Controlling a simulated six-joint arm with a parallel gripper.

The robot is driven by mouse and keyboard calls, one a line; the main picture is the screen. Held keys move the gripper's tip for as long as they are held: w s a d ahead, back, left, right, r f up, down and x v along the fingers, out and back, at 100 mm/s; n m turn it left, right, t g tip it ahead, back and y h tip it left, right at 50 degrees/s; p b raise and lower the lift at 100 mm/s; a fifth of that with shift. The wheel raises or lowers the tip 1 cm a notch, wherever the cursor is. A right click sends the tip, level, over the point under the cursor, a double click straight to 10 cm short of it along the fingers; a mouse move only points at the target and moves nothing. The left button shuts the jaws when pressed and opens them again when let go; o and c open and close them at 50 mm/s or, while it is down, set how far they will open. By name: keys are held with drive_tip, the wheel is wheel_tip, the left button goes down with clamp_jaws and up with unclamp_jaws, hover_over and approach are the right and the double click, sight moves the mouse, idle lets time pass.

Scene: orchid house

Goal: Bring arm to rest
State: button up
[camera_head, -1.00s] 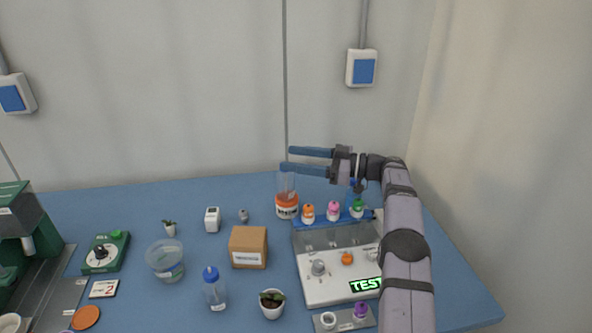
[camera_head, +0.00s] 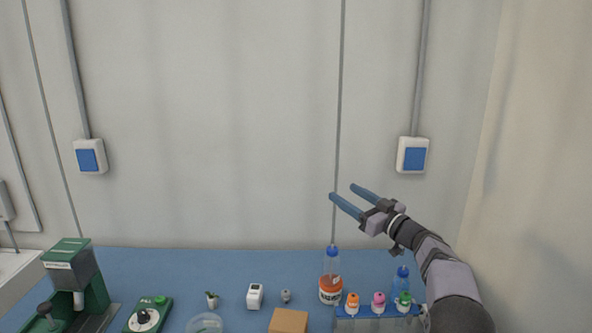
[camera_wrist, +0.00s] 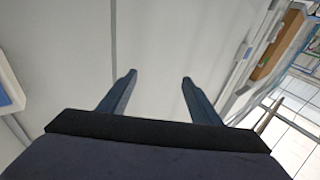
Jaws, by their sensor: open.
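My gripper (camera_head: 347,193) is raised above the back right of the blue bench, in front of the pale wall. Its two blue fingers are apart, with nothing between them. In the wrist view, the open fingers (camera_wrist: 157,80) show against the wall, also empty. My arm reaches in from the lower right.
Below my gripper stand an orange-labelled bottle (camera_head: 331,284), a blue-capped bottle (camera_head: 401,281) and a rack with orange, pink and green-capped vials (camera_head: 379,302). A cardboard box (camera_head: 289,321) and a green machine (camera_head: 75,275) are further left. Wall boxes (camera_head: 412,155) hang behind.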

drive_tip(key=s+d+f+m+g+h+p, duration=0.35)
drive_tip(key=s+f+h, duration=0.2)
drive_tip(key=s, duration=0.25)
drive_tip(key=s+d+f+m+g+h+p, duration=0.2)
drive_tip(key=s+f+m+h, duration=0.25)
drive_tip(key=s+h, duration=0.3)
drive_tip(key=s+a+f+g+p, duration=0.1)
drive_tip(key=s+a+f+g, duration=0.2)
drive_tip(key=s, duration=1.4)
drive_tip(key=s+a+f+g+y+p, duration=0.1)
drive_tip(key=s+f+g, duration=0.5)
drive_tip(key=s, duration=1.2)
drive_tip(key=shift+s+a+g+p, duration=0.2)
drive_tip(key=shift+a+g+p, duration=0.3)
drive_tip(key=shift+a, duration=0.6)
